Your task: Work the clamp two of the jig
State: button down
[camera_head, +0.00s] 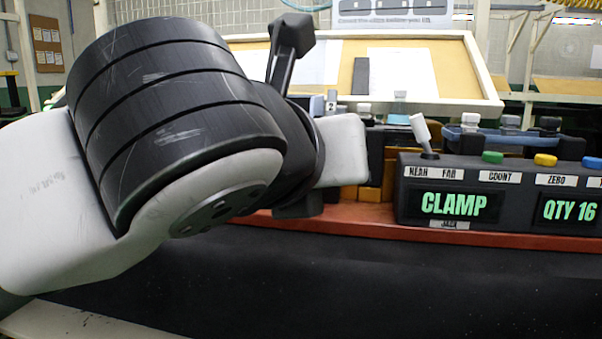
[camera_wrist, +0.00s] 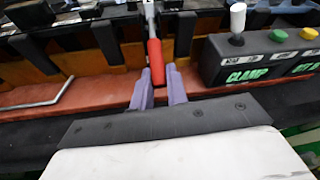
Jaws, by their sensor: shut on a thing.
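In the wrist view, the two purple fingers of my gripper (camera_wrist: 159,82) stand on either side of a red clamp handle (camera_wrist: 156,60) and are shut on it. The handle points toward my palm, and its metal arm runs back to the jig (camera_wrist: 95,42) behind. In the head view, my arm covers the gripper and the handle. A small label "2" (camera_head: 331,107) shows just past my wrist. The control box (camera_head: 450,222) reads "CLAMP" and "QTY 16".
A white-tipped toggle (camera_head: 420,128) stands on the box near the labels "NEAR" and "FAR". Green (camera_head: 492,157) and yellow (camera_head: 545,160) buttons sit to its right. A bent metal rod (camera_wrist: 45,100) lies on the red-brown base at left. The dark front surface (camera_head: 400,290) is clear.

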jog(key=c, duration=1.4)
grip_release()
